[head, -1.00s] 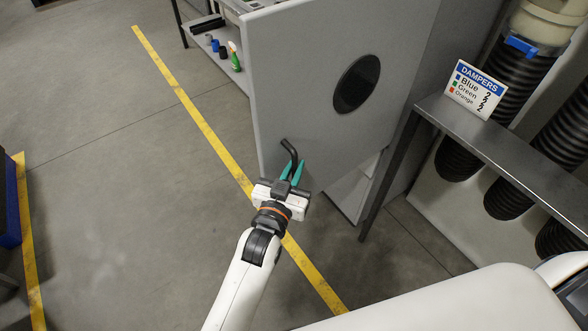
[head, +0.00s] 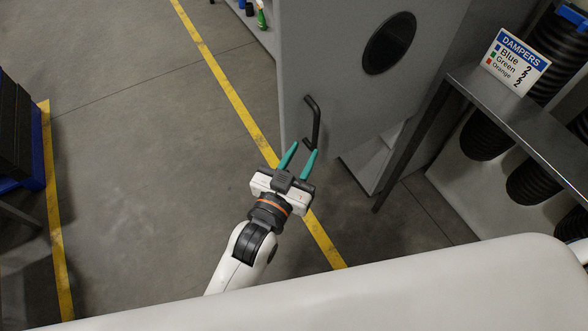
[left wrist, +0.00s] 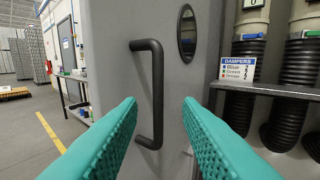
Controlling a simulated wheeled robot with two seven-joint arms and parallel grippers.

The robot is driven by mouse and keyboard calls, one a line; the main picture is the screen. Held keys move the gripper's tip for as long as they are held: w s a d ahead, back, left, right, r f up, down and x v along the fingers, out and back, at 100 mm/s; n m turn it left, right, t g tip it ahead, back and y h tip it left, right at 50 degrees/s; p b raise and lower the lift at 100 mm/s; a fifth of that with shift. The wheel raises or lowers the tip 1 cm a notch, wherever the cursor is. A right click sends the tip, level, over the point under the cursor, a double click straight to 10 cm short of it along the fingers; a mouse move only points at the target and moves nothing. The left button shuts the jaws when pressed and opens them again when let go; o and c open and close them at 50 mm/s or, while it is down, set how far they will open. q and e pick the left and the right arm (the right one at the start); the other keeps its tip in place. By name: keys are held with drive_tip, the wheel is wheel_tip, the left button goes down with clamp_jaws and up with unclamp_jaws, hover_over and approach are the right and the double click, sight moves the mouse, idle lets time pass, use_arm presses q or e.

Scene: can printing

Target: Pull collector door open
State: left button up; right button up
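The collector door (head: 335,75) is a grey panel with a dark oval window (head: 389,43). Its black bar handle (head: 316,122) is near the door's left edge in the head view. My left gripper (head: 299,156), with teal fingers, is open and empty just below and in front of the handle. In the left wrist view the upright handle (left wrist: 157,95) shows ahead, in the gap between the spread fingertips, and it looks clear of both. A pale inner surface shows beside the door's lower right edge; how far the door stands open is hard to tell. My right gripper is out of view.
A metal shelf (head: 500,105) with a DAMPERS sign (head: 516,62) stands to the right, above black ribbed hoses (head: 535,180). A yellow floor line (head: 225,85) runs past the door. The floor to the left is clear up to a blue-edged object (head: 37,150).

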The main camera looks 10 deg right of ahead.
use_arm(q)
drive_tip(key=shift+b+v, duration=0.3)
drive_tip(key=shift+v, duration=1.5)
drive_tip(key=s+a+f+n+g+y+b, duration=0.15)
drive_tip(key=a+f, duration=0.25)
drive_tip(key=f, duration=0.8)
drive_tip(key=s+a+f+g+y, duration=0.1)
drive_tip(key=a+f+g+y, duration=0.25)
drive_tip(key=f, duration=0.85)
drive_tip(key=s+a+f+n+g+y+b, duration=0.1)
drive_tip(key=a+f, duration=0.4)
drive_tip(key=f, duration=0.7)
drive_tip(key=s+a+f+g+y, duration=0.1)
drive_tip(key=s+a+f+g, duration=0.1)
drive_tip(key=s+a+f, duration=0.4)
drive_tip(key=s+a+f+n+g+y+b, duration=0.1)
drive_tip(key=s+a+f, duration=0.5)
drive_tip(key=s, duration=0.6)
drive_tip(key=s+a+f+n+g+y, duration=0.1)
drive_tip(key=s+a+f+g, duration=0.3)
drive_tip(key=s+f, duration=0.5)
drive_tip(key=shift+s+a+f+y, duration=0.15)
drive_tip(key=shift+a+f+y, duration=0.1)
drive_tip(key=shift+a+y, duration=0.65)
drive_tip(key=shift+n, duration=0.25)
drive_tip(key=shift+d, duration=0.1)
